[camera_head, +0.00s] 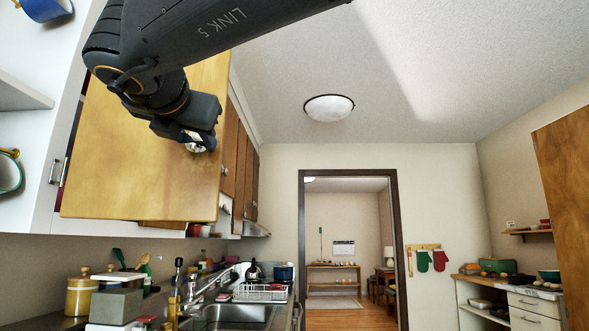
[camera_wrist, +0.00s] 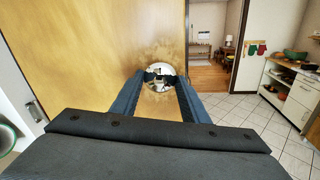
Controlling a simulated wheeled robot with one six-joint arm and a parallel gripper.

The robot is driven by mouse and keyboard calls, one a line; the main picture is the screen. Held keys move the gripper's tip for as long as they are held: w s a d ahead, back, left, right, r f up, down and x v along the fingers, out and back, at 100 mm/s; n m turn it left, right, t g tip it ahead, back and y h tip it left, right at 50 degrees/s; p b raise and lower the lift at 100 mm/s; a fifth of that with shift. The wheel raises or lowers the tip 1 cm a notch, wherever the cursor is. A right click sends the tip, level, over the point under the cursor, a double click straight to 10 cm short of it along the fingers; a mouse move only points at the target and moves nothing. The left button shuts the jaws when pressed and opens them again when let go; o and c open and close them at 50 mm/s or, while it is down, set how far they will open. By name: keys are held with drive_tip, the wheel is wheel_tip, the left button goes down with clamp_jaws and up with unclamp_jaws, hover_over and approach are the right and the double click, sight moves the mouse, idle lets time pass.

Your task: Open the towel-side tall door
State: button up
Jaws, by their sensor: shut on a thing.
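A wooden door (camera_head: 140,165) hangs at the upper left above the counter, beside a row of brown wall cabinets. It also fills the left of the wrist view (camera_wrist: 90,50). A round shiny metal knob (camera_head: 197,148) sits near its right edge; it shows between my fingers in the wrist view (camera_wrist: 160,86). My gripper (camera_wrist: 160,76) is shut on the knob, with the fingertips at the door's face. In the head view my gripper (camera_head: 190,135) partly covers the knob.
Below are a counter with jars (camera_head: 80,296) and a sink (camera_head: 225,315). Another wooden panel (camera_head: 565,185) stands at far right. The tiled floor (camera_wrist: 235,115) is clear toward a doorway.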

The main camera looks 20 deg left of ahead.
drive_tip(key=shift+a, duration=0.1)
drive_tip(key=o, duration=1.5)
drive_tip(key=shift+s, duration=0.1)
drive_tip(key=b+v, duration=0.1)
drive_tip(key=v, duration=0.6)
drive_tip(key=shift+s+d, duration=0.2)
drive_tip(key=shift+s, duration=0.1)
drive_tip(key=shift+f, duration=0.1)
